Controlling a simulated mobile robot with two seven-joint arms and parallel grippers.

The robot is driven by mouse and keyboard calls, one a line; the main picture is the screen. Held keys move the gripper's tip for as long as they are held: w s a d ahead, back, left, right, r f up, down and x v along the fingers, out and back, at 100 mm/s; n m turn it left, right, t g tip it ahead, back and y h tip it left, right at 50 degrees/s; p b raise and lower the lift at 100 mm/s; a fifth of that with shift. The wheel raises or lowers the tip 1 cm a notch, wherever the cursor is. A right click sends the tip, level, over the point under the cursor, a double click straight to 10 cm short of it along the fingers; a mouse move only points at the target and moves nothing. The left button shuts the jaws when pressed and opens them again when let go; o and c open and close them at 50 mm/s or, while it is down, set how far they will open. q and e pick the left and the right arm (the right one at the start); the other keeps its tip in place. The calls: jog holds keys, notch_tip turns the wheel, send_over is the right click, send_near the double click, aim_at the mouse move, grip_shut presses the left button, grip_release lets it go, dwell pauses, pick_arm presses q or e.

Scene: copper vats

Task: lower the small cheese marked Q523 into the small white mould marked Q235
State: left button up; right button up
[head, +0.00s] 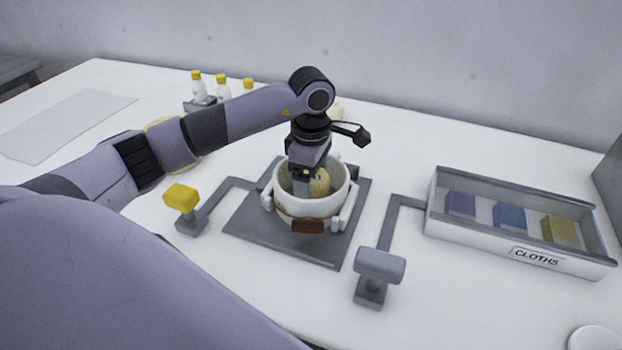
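The white mould (286,207) stands upright on a dark grey plate (257,225) near the middle of the table. It has white side clamps or handles and a brown tag (308,226) at its front; no mark is readable. A small yellowish cheese (320,183) shows inside the mould's opening, partly hidden by the gripper and rim; its mark is too small to read. My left gripper (309,187) points down into the mould, with a grey finger against or beside the cheese's left side. Its other finger is not clearly visible. My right gripper is out of view.
A yellow-topped lever (181,196) and a grey-topped lever (380,265) flank the plate. A CLOTHS tray (537,257) holds folded cloths at right. Yellow-capped bottles (222,88) stand behind my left arm. A pale round object (338,108) is partly hidden behind the wrist.

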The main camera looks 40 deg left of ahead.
pick_arm(q)
jog(key=shift+f+b, duration=0.65)
jog(key=shift+f, duration=0.2)
dwell(0.3)
jog(key=o, duration=1.1)
jog(key=shift+o, duration=0.2)
